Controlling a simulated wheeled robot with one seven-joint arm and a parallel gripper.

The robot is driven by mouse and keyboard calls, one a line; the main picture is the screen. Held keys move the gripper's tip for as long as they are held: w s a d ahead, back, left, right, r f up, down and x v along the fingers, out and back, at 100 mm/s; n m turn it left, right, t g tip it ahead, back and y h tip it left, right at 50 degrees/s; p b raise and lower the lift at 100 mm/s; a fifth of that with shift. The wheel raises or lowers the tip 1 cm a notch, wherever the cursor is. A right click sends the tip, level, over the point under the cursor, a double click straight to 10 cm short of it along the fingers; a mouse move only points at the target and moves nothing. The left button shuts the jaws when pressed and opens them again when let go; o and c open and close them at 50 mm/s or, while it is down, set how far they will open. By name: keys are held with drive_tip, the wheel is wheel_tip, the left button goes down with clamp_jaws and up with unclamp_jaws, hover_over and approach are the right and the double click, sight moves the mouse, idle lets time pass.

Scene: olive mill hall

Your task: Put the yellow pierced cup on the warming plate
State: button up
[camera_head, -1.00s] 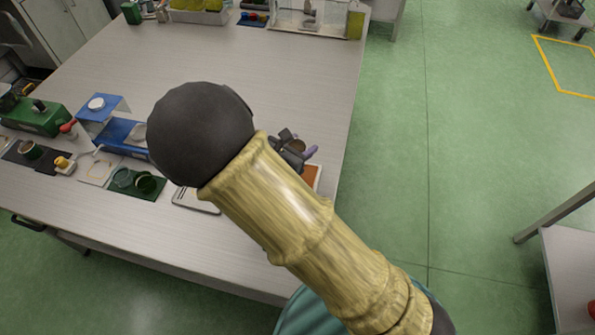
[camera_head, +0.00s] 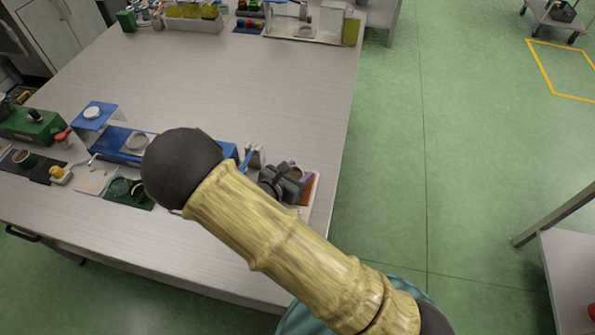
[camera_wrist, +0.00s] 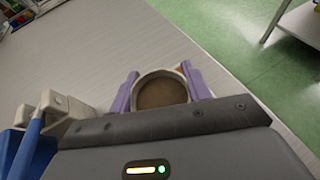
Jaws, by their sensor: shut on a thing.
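My gripper (camera_head: 287,180) is over the right end of the table, partly behind my arm. In the wrist view its purple fingers (camera_wrist: 158,92) are shut on a round cup (camera_wrist: 160,75) with a pale rim and a brown inside. The cup's outer wall is mostly hidden, so I cannot see its colour or any holes. In the head view it shows only as a small brownish round shape. A blue device with a round pale plate (camera_head: 137,142) stands left of my arm. I cannot tell whether it is the warming plate.
An orange and white flat piece (camera_head: 309,190) lies near the table's right edge, beside my gripper. Green (camera_head: 36,125) and blue devices, mats and small cups crowd the left front. A bin with yellow contents (camera_head: 193,18) stands at the back. The table's middle is clear.

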drive_tip(key=shift+s+a, duration=0.1)
drive_tip(key=shift+s, duration=0.15)
drive_tip(key=shift+f, duration=0.15)
drive_tip(key=o, duration=1.1)
drive_tip(key=shift+w, duration=0.1)
drive_tip(key=shift+c, duration=0.2)
drive_tip(key=shift+r, duration=0.2)
drive_tip(key=v, duration=1.2)
drive_tip(key=shift+f, duration=0.1)
